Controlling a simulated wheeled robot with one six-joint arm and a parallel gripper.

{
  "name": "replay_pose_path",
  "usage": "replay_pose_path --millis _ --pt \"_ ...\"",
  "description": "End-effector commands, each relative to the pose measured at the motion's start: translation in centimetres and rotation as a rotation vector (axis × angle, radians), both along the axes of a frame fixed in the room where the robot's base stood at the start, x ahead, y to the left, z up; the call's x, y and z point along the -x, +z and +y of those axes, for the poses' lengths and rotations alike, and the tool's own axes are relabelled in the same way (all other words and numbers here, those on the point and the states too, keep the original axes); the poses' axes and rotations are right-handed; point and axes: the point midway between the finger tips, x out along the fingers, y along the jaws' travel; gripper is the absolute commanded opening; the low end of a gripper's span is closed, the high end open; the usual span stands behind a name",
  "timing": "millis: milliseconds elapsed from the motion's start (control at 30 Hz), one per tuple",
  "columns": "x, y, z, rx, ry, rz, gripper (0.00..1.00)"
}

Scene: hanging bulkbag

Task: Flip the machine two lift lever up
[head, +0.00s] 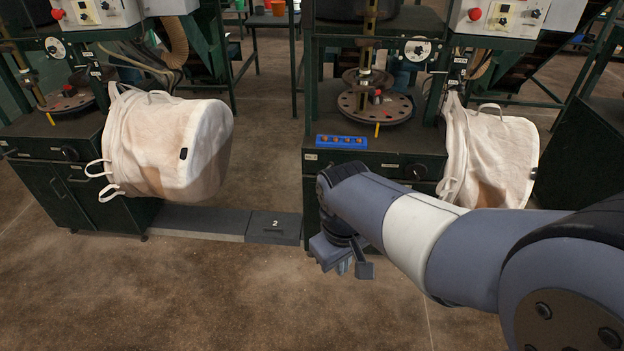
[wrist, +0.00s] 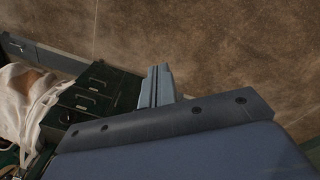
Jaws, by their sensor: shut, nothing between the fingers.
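Two dark green machines stand side by side, the left one (head: 48,128) and the right one (head: 395,150). A floor plate marked 2 (head: 275,226) lies between them. Each has a dark round knob on its front, on the left machine (head: 69,154) and on the right machine (head: 415,172). I cannot tell which part is the lift lever or its position. My gripper (head: 343,268) is low in front of the right machine, pointing down, shut and empty. Its fingers (wrist: 157,84) are together over bare floor in the wrist view.
A white bulk bag (head: 165,145) hangs at the left machine's right side. Another bag (head: 488,155) hangs beside the right machine, partly behind my arm. A blue strip with orange buttons (head: 341,141) sits on the right machine's front edge. The brown floor (head: 180,290) in front is clear.

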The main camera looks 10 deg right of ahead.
Motion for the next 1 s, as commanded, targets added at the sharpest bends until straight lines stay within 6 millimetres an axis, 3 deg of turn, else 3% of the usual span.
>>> replay_pose_path --millis 33,100,300,400,600,1000 --pt "-0.9 -3.1 1.3 0.019 0.059 0.044 0.0" --pt "-1.9 -5.5 2.9 0.046 0.137 0.098 0.0" --pt "-3.6 -11.7 7.0 0.117 0.317 0.227 0.0" --pt "-4.1 -13.6 8.4 0.142 0.377 0.268 0.0" --pt "-4.3 -15.1 9.5 0.163 0.426 0.304 0.0" --pt "-4.3 -15.1 9.5 0.163 0.427 0.305 0.0"
